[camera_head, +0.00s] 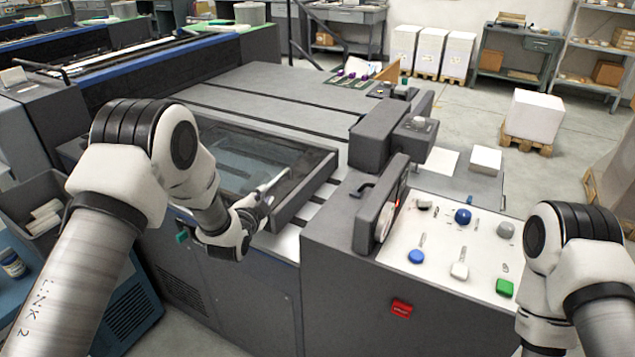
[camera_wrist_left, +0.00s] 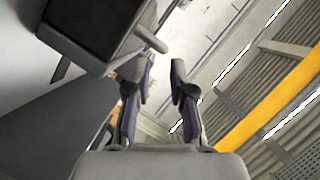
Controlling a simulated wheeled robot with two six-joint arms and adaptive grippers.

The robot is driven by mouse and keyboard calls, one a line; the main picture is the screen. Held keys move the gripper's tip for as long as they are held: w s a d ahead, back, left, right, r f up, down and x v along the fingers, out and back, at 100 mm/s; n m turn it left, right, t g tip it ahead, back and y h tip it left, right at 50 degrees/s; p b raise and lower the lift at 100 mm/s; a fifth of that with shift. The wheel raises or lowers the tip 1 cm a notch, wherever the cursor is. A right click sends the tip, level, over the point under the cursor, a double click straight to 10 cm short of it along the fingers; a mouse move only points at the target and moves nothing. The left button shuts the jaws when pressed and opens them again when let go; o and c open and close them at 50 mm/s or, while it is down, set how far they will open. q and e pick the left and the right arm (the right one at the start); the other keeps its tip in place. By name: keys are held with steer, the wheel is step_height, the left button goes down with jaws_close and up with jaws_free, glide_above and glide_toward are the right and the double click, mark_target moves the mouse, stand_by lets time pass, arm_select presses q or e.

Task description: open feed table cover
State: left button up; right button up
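The feed table cover (camera_head: 316,176) is a dark frame around a clear window. It lies low and nearly flat over the machine bed, left of the control panel. My left gripper (camera_head: 277,183) is at the cover's near right part, partly hidden by my own wrist. In the left wrist view its two fingers (camera_wrist_left: 160,82) stand apart with nothing between them. A dark, grey-edged part with a short rod (camera_wrist_left: 150,38) is just ahead of the fingers; I cannot tell whether they touch it. My right arm shows at the lower right, but its gripper is out of view.
The control panel (camera_head: 450,238) with blue, white and green knobs stands right of the cover. A grey upright box (camera_head: 380,205) rises between them. A red button (camera_head: 402,308) is on the front face. A bin (camera_head: 45,205) stands at the left.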

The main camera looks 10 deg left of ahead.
mark_target(272, 184)
arm_select(q)
steer(key=x, duration=0.5)
steer(key=p+x, duration=0.1)
steer(key=x, duration=0.2)
steer(key=shift+d+r, duration=0.1)
steer(key=shift+r, duration=0.25)
steer(key=shift+w+f, duration=0.2)
steer(key=shift+w, duration=0.3)
steer(key=shift+s+r, duration=0.1)
steer(key=shift+s, duration=0.05)
steer(key=shift+c, duration=0.7)
jaws_close()
